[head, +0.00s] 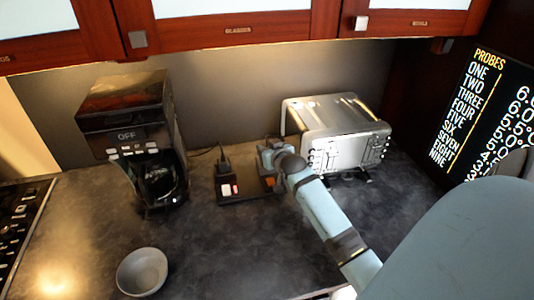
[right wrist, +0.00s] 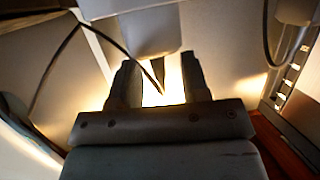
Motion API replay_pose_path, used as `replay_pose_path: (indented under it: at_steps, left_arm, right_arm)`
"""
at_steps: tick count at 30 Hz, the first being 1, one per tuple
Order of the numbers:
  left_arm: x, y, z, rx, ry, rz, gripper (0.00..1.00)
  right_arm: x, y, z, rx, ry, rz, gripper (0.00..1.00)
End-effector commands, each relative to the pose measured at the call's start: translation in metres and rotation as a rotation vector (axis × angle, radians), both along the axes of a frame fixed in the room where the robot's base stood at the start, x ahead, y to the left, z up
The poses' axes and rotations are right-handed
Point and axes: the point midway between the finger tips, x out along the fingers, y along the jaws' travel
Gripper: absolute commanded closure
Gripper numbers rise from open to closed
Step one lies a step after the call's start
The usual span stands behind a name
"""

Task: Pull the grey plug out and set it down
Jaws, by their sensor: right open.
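A dark power strip (head: 245,192) lies on the counter between the coffee maker and the toaster. A black plug (head: 223,162) with a cord stands at its left end. My right gripper (head: 266,150) is over the strip's right part, beside the toaster, and hides what is under it. I cannot pick out a grey plug for certain in the head view. In the right wrist view my right gripper's fingers (right wrist: 160,85) are apart, with a thin dark cord crossing the gap between them. A pale grey block beyond the fingertips is blurred and I cannot tell what it is. My left gripper is not in view.
A black coffee maker (head: 130,135) stands at the left and a silver toaster (head: 340,125) at the right, close to my right gripper. A grey bowl (head: 142,272) sits at the front. The counter (head: 225,255) right of the bowl is clear. Cabinets (head: 235,32) hang above.

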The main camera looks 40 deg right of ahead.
Motion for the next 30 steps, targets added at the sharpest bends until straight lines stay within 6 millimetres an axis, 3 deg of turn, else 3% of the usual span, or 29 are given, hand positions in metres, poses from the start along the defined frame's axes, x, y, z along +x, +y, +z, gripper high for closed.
replay_pose_path:
  at_steps: [3, 8, 9, 22, 30]
  left_arm:
    - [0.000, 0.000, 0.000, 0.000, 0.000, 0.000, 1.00]
    - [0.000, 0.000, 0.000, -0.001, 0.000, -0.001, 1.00]
    - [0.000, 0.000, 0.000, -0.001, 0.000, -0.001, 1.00]
    - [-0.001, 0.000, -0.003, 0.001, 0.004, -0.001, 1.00]
    - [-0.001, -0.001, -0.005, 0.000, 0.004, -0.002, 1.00]
  right_arm:
    - [0.000, 0.000, 0.000, 0.000, 0.000, 0.000, 0.60]
    - [-0.001, 0.000, 0.000, 0.000, 0.000, 0.000, 0.97]
    - [-0.001, 0.000, 0.000, 0.000, 0.000, 0.000, 1.00]
    - [0.000, 0.000, 0.005, -0.001, -0.002, 0.000, 1.00]
    - [0.000, 0.000, 0.041, -0.001, -0.005, 0.001, 1.00]
